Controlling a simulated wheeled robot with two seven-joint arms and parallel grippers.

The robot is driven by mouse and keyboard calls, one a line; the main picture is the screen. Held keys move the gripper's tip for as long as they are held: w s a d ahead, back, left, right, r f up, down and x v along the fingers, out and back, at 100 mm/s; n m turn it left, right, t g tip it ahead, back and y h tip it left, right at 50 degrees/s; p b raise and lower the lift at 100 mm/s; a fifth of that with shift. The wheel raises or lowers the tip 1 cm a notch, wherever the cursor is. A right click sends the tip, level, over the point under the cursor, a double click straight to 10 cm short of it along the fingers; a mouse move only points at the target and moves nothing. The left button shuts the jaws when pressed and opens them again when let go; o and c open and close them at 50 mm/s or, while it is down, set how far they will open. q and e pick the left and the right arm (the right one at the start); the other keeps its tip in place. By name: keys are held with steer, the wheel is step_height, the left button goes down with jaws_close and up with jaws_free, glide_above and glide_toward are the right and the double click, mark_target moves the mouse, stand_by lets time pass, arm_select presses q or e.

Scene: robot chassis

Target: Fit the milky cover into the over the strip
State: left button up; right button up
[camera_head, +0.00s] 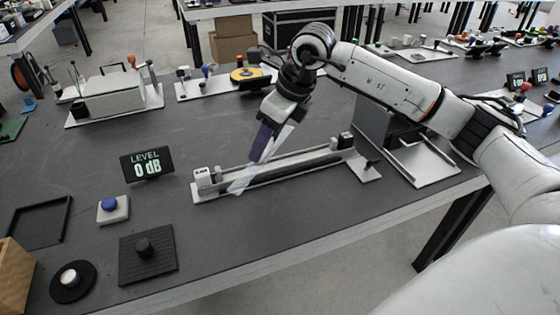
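The strip (290,168) is a long, narrow fixture with a pale base and a dark channel, lying on the dark table in the middle of the head view. It has a small white block at its left end and dark blocks at its right end. The milky cover (242,181) is a pale, translucent bar, tilted steeply with its lower end at the left part of the strip. I cannot tell whether it touches the strip. My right gripper (262,146) is above the strip, with its dark fingers shut on the cover and hiding part of it. My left gripper is not in view.
A black display (147,164) reading "LEVEL 0 dB" stands left of the strip. A blue button (109,204), a black knob (144,248) and a white button (69,278) lie at the front left. A dark upright panel (374,122) stands on a plate at right. Free table lies behind the display.

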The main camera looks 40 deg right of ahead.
mark_target(281, 140)
steer(key=d+m+h, duration=0.1)
steer(key=m, duration=0.1)
steer(key=w+d+r+m+h, duration=0.1)
steer(key=d+m, duration=0.1)
steer(key=m, duration=0.1)
steer(key=w+d+r+m, duration=0.1)
steer(key=d+m, duration=0.1)
steer(key=shift+w+r+m+t+h+p, duration=0.1)
steer(key=shift+w+m+t+h+p, duration=0.2)
steer(key=shift+h+p, duration=0.1)
steer(key=shift+d+m, duration=0.2)
steer(key=shift+m, duration=0.1)
step_height(281, 140, down, 6)
steer(key=shift+d+r, duration=0.1)
steer(key=shift+d, duration=0.05)
steer(key=shift+f, duration=2.05)
steer(key=o, duration=1)
steer(key=shift+f, duration=0.1)
steer(key=shift+o, duration=0.2)
